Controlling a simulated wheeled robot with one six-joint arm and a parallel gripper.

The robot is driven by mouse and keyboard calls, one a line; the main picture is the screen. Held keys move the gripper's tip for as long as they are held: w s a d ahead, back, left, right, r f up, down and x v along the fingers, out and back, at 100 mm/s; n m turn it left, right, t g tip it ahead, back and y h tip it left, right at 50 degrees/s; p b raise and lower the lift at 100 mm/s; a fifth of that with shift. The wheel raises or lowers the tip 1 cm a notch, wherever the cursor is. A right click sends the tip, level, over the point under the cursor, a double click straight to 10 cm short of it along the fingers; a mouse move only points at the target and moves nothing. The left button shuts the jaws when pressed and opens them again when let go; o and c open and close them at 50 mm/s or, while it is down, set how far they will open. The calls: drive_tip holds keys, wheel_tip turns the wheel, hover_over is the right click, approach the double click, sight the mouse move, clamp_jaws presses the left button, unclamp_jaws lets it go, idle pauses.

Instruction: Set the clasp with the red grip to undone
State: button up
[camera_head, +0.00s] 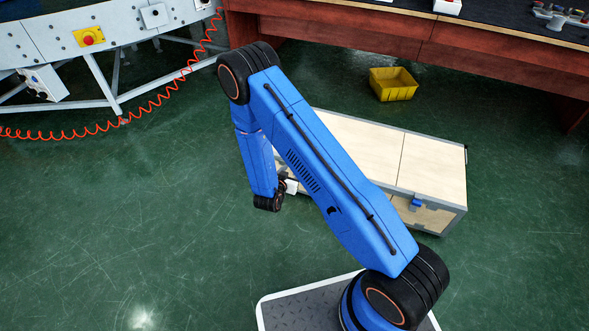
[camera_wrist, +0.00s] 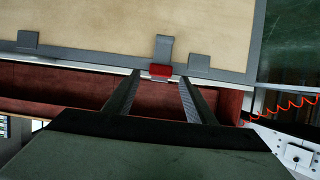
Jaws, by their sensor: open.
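The clasp with the red grip (camera_wrist: 160,70) shows in the wrist view at the edge of the wooden case (camera_wrist: 100,18). A grey metal strap (camera_wrist: 165,48) runs from the case's panel to the red grip. I cannot tell whether the clasp is fastened. My gripper (camera_wrist: 160,78) is open, with one finger on each side of the red grip and nothing held. I cannot tell whether the fingers touch it. In the head view the case (camera_head: 430,166) lies behind my arm, which hides the red-grip clasp and most of my gripper.
A blue-grip clasp (camera_head: 416,203) sits on the case's near right end. A yellow bin (camera_head: 393,84) stands on the floor behind the case, near a red-brown workbench (camera_head: 480,60). A conveyor (camera_head: 120,30) with a coiled red cable is at back left. Green floor at left is clear.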

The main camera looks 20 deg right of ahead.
drive_tip(key=shift+x, duration=1.4)
clamp_jaws()
